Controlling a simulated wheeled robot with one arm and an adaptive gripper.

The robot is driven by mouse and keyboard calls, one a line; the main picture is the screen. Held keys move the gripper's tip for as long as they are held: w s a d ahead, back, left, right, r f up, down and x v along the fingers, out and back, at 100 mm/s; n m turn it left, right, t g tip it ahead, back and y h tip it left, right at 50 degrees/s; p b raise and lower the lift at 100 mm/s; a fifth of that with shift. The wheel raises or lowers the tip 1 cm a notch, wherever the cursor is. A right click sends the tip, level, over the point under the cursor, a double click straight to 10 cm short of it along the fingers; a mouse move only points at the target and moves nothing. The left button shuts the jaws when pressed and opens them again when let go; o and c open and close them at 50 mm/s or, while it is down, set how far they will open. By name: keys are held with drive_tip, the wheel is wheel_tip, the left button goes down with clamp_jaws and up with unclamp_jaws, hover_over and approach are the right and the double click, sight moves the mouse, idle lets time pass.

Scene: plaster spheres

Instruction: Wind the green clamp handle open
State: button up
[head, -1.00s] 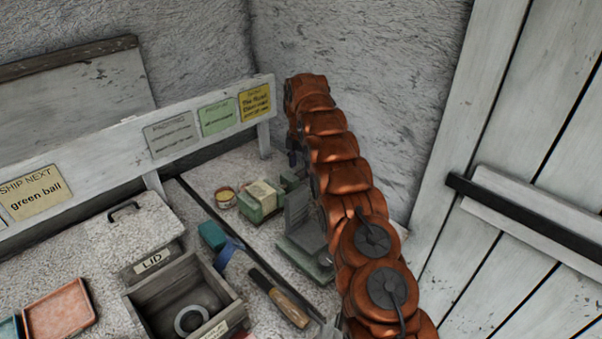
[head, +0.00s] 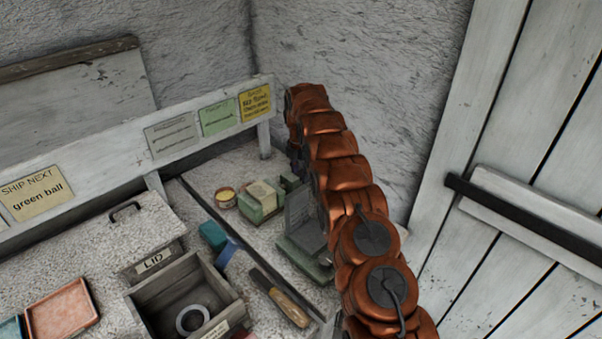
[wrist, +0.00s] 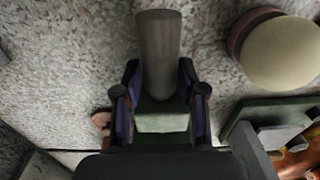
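In the wrist view, a grey cylinder (wrist: 158,50) stands out beyond my fingers, with a dark green part with a pale face (wrist: 162,122) between them. I cannot tell for sure whether this is the green clamp handle. My gripper (wrist: 161,93) has its two dark fingers spread on either side of these parts, with gaps beside the cylinder at the tips. No firm contact shows.
A pale ball (wrist: 283,52) sits on a dark reddish ring at the wrist view's right. The head view shows a green box (head: 262,202), a grey stand (head: 304,230), a wooden-handled tool (head: 280,298), and an open grey box (head: 150,305). Walls and a plank door (head: 500,200) flank my arm.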

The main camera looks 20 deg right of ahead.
clamp_jaws()
drive_tip(key=t+b, duration=0.1)
drive_tip(key=b, duration=0.3)
drive_tip(key=shift+f, duration=0.25)
drive_tip(key=shift+s+t+y+b, duration=0.1)
drive_tip(key=shift+t+y+b, duration=0.2)
drive_tip(key=shift+b, duration=0.6)
drive_tip(key=t+b, duration=0.2)
drive_tip(key=b, duration=0.4)
drive_tip(key=t+y+b, duration=0.1)
drive_tip(key=b, duration=0.5)
drive_tip(key=shift+s+d+f+t, duration=0.1)
drive_tip(key=shift+s+f+t, duration=0.1)
drive_tip(key=shift+f+t, duration=0.15)
drive_tip(key=t+y+b, duration=0.1)
drive_tip(key=b, duration=0.5)
drive_tip(key=shift+r+t, duration=0.1)
drive_tip(key=shift+t, duration=0.15)
drive_tip(key=t+b, duration=0.1)
drive_tip(key=b, duration=0.3)
drive_tip(key=shift+s+d+r+y, duration=0.1)
drive_tip(key=shift+s+y, duration=0.05)
drive_tip(key=shift+y, duration=0.15)
drive_tip(key=shift+r+t+b, duration=0.15)
drive_tip(key=shift+t+b, duration=0.35)
drive_tip(key=shift+b, duration=0.6)
